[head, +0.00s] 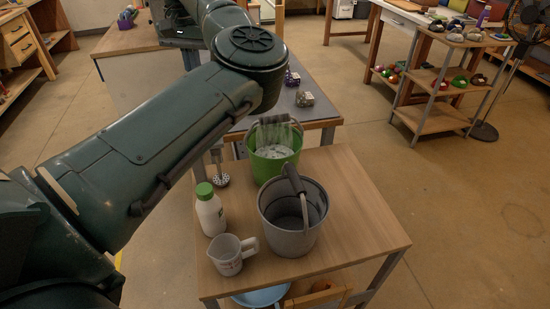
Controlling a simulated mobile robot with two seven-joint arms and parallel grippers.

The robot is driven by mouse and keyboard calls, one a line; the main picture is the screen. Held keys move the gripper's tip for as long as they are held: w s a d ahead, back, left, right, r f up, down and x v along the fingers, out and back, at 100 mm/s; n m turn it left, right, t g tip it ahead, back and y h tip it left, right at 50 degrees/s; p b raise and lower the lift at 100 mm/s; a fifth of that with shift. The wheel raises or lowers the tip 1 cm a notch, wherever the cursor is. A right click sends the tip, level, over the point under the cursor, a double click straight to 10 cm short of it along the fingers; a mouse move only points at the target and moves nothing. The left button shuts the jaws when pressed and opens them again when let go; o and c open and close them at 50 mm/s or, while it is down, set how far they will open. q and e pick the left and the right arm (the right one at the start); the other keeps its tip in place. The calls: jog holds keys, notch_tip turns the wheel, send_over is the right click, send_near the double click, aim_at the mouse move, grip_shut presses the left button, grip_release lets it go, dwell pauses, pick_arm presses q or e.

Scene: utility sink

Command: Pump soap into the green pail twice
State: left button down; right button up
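The green pail (275,167) stands near the back of the small wooden table, with its grey handle raised and white, foamy-looking contents inside. A white bottle with a green cap (210,211) stands upright at the table's left side; no pump head is clear on it. My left arm crosses the upper left of the head view, left of and above the pail, and runs out of the top of the frame. Its gripper is not visible, and neither my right arm nor its gripper is visible. The arm hides part of the area behind and left of the table.
A grey pail (288,240) with a raised handle stands in front of the green pail. A white measuring jug (231,255) is at the front left. The wooden table's (362,213) right side is clear.

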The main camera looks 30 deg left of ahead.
pick_arm(q)
jog(key=shift+f+b, duration=0.6)
jog(key=shift+f, duration=0.55)
jog(key=shift+r, duration=0.2)
jog(key=shift+r+p, duration=1.15)
jog(key=shift+r, duration=0.2)
notch_tip(320, 180, up, 4)
jog(key=p, duration=0.3)
jog(key=shift+r+p, duration=0.25)
jog(key=shift+p, duration=0.05)
jog(key=shift+r, duration=0.8)
